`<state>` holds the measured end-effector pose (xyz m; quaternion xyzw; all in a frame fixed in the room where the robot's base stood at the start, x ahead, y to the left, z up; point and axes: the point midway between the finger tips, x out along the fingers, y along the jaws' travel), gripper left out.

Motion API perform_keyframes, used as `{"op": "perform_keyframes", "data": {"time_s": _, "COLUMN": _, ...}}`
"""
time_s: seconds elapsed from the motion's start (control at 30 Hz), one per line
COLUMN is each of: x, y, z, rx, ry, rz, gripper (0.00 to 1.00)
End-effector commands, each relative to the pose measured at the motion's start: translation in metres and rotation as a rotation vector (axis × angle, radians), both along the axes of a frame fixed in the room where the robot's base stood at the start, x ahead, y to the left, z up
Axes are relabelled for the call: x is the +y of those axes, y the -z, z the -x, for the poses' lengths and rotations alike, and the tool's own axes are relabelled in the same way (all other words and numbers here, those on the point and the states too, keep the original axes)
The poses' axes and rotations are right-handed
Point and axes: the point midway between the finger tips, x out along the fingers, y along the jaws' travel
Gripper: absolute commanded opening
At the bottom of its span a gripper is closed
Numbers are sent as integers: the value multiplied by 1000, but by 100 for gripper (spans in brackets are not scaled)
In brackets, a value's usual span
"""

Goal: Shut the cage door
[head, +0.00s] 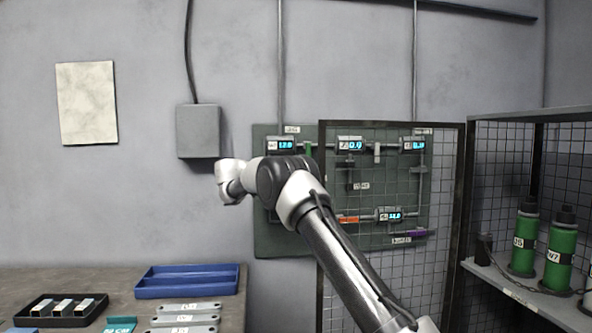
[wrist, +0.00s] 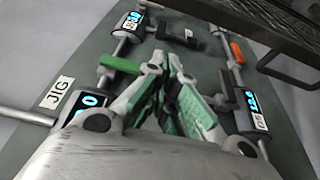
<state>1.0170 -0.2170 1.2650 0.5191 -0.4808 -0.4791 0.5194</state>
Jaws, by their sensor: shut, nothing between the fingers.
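The cage door (head: 453,220) is a wire-mesh panel in a dark frame. In the head view it stands open, swung left away from the cage, in front of the gauge panel (head: 262,235). My arm crosses in front of its lower left part. In the wrist view a dark frame bar and mesh, apparently the door (wrist: 262,28), show at the upper right. My gripper (wrist: 165,62) is shut and empty, with green pads on its fingers, in front of the gauge panel and to the left of the door frame. In the head view my fingers are hidden behind my wrist.
Gauges and pipes with coloured handles sit on the panel. A workbench at lower left carries a blue tray (head: 187,290) and a black tray (head: 38,318). A grey box (head: 198,131) hangs on the wall.

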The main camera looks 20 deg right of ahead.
Motion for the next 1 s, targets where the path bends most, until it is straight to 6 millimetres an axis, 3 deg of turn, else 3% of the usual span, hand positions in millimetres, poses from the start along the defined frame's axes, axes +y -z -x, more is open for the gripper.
{"op": "perform_keyframes", "data": {"time_s": 0.37, "x": -83, "y": 0, "z": -5, "rx": 1, "ry": 4, "rz": -2, "gripper": 0}}
{"op": "perform_keyframes", "data": {"time_s": 0.7, "x": -69, "y": 0, "z": 30, "rx": 1, "ry": -1, "rz": -2, "gripper": 0}}
{"op": "perform_keyframes", "data": {"time_s": 1.0, "x": -68, "y": 0, "z": 33, "rx": 1, "ry": 0, "rz": -2, "gripper": 0}}
